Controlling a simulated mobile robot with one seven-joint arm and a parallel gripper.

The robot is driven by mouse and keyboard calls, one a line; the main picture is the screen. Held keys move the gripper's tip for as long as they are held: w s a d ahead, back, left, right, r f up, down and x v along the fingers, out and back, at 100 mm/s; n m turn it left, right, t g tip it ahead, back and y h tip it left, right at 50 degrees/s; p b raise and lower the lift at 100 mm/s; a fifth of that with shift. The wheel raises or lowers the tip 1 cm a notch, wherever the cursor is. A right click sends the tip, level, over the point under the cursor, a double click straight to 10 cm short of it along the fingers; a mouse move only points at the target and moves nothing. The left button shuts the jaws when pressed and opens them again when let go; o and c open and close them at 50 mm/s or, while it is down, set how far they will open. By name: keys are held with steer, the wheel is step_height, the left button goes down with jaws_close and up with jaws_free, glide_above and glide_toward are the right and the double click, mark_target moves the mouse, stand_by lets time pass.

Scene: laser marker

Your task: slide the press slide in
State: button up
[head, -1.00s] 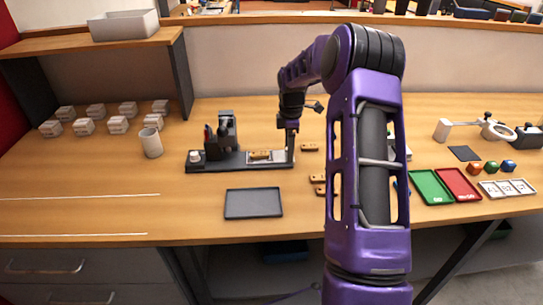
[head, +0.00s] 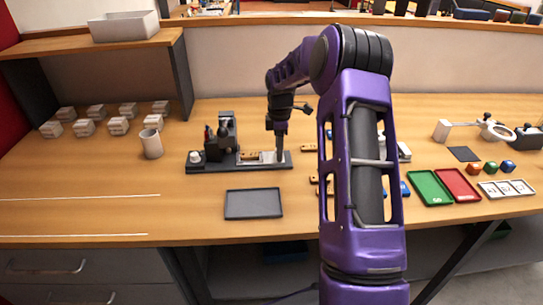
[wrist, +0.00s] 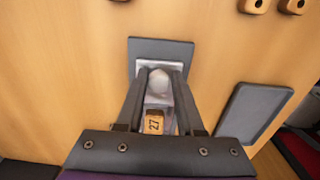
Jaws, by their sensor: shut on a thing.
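The laser marker's press (head: 223,140) stands on a dark base plate (head: 215,168) on the table. The light metal press slide (head: 266,157) lies along that base, to the right of the press, with a wooden tag (head: 249,155) on it. In the wrist view the tag (wrist: 154,122) reads 27. My gripper (head: 277,157) points down at the right end of the slide. In the wrist view my gripper (wrist: 160,74) is shut on the slide's pale rounded knob (wrist: 160,82). The slide's far end is hidden under my gripper's body.
A grey tray (head: 253,204) lies in front of the base. Loose wooden tags (head: 309,149) lie to the right, partly behind my arm. A white cup (head: 151,145) stands to the left. Green (head: 428,188) and red (head: 457,185) trays lie at the right.

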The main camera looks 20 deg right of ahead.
mark_target(266, 158)
steer(key=shift+w+a+f, duration=0.15)
steer(key=shift+a, duration=0.5)
steer(key=shift+w+a+f, duration=0.1)
steer(key=shift+w+a, duration=0.1)
steer(key=shift+a, duration=0.5)
steer(key=shift+w+a+f, duration=0.15)
steer(key=shift+a, duration=0.5)
steer(key=o, duration=1)
steer(key=shift+f, duration=0.1)
steer(key=shift+c, duration=0.2)
steer(key=shift+s, duration=0.1)
steer(key=r+p, duration=0.4)
steer(key=r, duration=0.1)
steer(key=shift+w, duration=0.2)
steer(key=shift+r, duration=1.3)
